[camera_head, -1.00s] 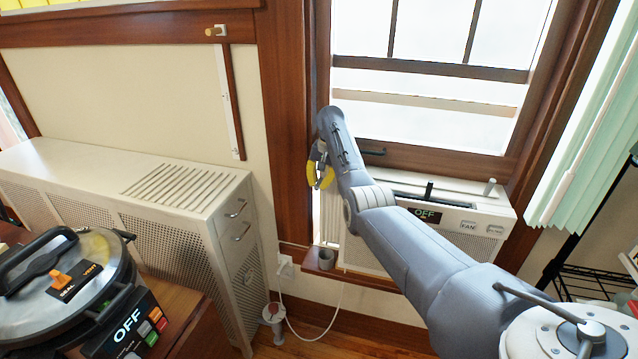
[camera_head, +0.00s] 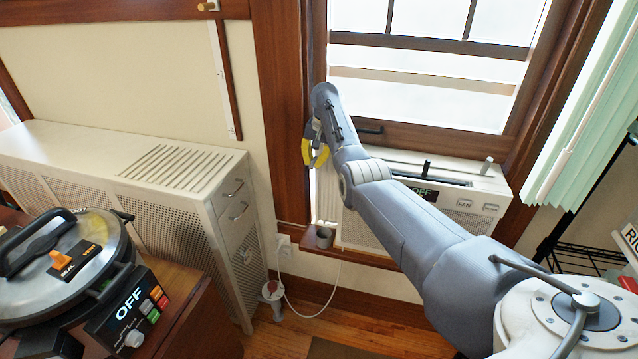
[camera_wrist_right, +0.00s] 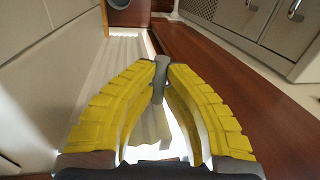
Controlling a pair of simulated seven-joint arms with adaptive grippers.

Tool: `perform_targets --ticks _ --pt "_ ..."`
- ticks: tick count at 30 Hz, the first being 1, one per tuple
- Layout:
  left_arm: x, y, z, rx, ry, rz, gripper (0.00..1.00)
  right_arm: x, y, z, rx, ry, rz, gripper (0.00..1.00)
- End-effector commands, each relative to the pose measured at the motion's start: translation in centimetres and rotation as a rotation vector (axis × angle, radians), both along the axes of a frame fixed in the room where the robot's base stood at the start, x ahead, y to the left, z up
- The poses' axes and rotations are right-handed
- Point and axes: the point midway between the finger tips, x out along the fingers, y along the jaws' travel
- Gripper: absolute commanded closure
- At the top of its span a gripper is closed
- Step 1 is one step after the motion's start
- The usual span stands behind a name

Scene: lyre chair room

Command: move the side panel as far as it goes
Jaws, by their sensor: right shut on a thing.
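The side panel (camera_head: 327,190) is a white pleated strip at the left end of the window air conditioner (camera_head: 375,232), beside the brown window frame. It also shows in the right wrist view (camera_wrist_right: 122,75), running away from the gripper. My right gripper (camera_head: 315,158), with yellow finger pads, is at the panel's upper part. In the right wrist view its fingertips (camera_wrist_right: 161,72) are shut on a small grey handle (camera_wrist_right: 160,66) in front of the pleats. My arm hides part of the panel and unit in the head view. My left gripper is not in view.
A white perforated cabinet (camera_head: 245,165) stands to the left. Green blinds (camera_head: 580,120) hang at the right.

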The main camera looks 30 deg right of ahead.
Motion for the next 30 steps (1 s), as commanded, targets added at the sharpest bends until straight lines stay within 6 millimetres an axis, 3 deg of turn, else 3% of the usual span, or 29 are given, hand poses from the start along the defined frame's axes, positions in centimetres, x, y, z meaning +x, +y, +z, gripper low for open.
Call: perform_targets --ticks 21,22,26,30 --pt "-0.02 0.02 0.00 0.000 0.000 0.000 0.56 0.69 0.82 -0.34 0.000 0.006 0.001 1.00" --pt "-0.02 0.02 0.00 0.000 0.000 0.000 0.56 0.69 0.82 -0.34 0.000 0.006 0.001 0.89" --pt "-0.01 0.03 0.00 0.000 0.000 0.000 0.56 0.71 0.80 -0.28 0.000 0.005 0.001 0.73" --pt "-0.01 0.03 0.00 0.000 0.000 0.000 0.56 0.75 0.79 -0.17 0.000 0.003 0.000 0.71"
